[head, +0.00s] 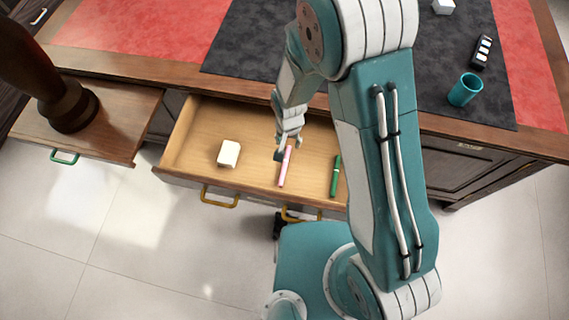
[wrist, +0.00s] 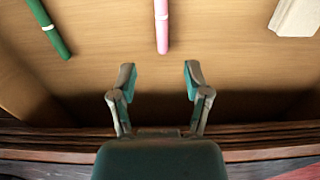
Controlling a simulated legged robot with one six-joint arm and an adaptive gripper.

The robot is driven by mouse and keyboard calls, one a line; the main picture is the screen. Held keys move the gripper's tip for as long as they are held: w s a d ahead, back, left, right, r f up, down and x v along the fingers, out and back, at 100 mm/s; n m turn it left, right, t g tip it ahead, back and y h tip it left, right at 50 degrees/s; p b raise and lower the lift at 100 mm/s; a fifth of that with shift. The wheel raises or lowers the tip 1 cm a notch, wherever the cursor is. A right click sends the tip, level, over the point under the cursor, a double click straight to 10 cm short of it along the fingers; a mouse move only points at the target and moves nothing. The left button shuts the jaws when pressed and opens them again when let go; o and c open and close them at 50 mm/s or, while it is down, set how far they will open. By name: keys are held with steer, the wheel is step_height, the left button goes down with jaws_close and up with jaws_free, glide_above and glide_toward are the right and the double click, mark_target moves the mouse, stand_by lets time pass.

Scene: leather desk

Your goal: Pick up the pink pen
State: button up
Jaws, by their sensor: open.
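The pink pen (head: 285,168) lies in an open wooden drawer (head: 200,132), between a white block and a green pen. My gripper (head: 289,150) is over the drawer at the pen's far end in the head view. In the wrist view the pink pen (wrist: 161,25) points down toward the gap between the fingers. My gripper (wrist: 158,78) is open there, with nothing between its fingertips. The near end of the pen shows just beyond the fingertips, roughly centred on them. I cannot tell the exact height of the fingers above the drawer floor.
The white block (head: 228,153) is left of the pink pen; the green pen (head: 335,175) is to its right. The drawer walls surround them. The desk top (head: 150,62) lies behind, with a teal cup (head: 464,90) at right. A wooden post (head: 70,108) stands at left.

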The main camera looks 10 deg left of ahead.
mark_target(286, 156)
steer(key=f, duration=0.9)
steer(key=shift+s+a, duration=0.1)
steer(key=shift+a, duration=0.1)
jaws_close()
